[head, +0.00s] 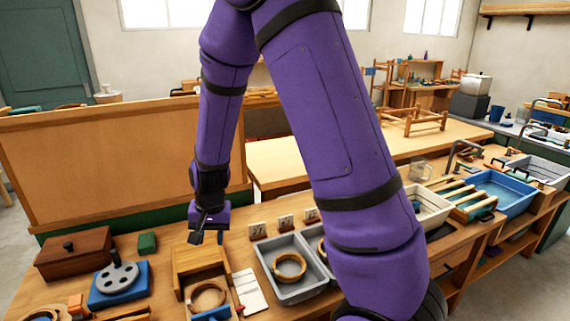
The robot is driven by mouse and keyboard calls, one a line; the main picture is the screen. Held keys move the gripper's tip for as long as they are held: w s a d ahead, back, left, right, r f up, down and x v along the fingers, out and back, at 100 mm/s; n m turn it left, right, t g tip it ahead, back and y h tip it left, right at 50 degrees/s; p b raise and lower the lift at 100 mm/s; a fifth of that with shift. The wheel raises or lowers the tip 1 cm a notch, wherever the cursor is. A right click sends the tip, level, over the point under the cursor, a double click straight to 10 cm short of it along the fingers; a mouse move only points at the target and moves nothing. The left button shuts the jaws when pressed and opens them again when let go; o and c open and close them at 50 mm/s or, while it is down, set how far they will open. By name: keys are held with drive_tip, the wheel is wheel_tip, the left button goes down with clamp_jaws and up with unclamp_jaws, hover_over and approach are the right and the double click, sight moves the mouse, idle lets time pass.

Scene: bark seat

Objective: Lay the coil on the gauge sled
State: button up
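A tan ring-shaped coil (289,266) lies in a grey tray on the bench. A second tan coil (207,297) lies in a light wooden frame with a raised back (201,258), which may be the gauge sled; I cannot tell for sure. A third coil, in the neighbouring grey tray, is mostly hidden by my arm. My gripper (208,238) points down above the bench, behind the wooden frame and left of the trays. Its two dark fingers look apart, with nothing visible between them.
Small number cards (286,221) stand behind the grey trays (266,249). A brown wooden box (75,254), a green block (147,243) and a blue base with a holed grey disc (118,278) are at left. A white pad (249,290) lies beside the frame. My arm hides the bench's middle.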

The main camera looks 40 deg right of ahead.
drive_tip(key=s+d+r+n+t, duration=0.1)
drive_tip(key=s+r+n, duration=0.1)
drive_tip(key=s+r, duration=0.5)
drive_tip(key=s+d+r+n+t, duration=0.1)
drive_tip(key=s+r+n, duration=0.1)
drive_tip(key=r, duration=1)
drive_tip(key=s+d+r+n+t, duration=0.1)
drive_tip(key=s+r, duration=0.3)
drive_tip(key=s, duration=0.3)
drive_tip(key=s+d+r+n+t, duration=0.1)
drive_tip(key=s+r+n, duration=0.1)
drive_tip(key=s+r, duration=0.2)
drive_tip(key=s, duration=0.3)
drive_tip(key=shift+s+d+r+h, duration=0.2)
drive_tip(key=shift+s+h, duration=0.2)
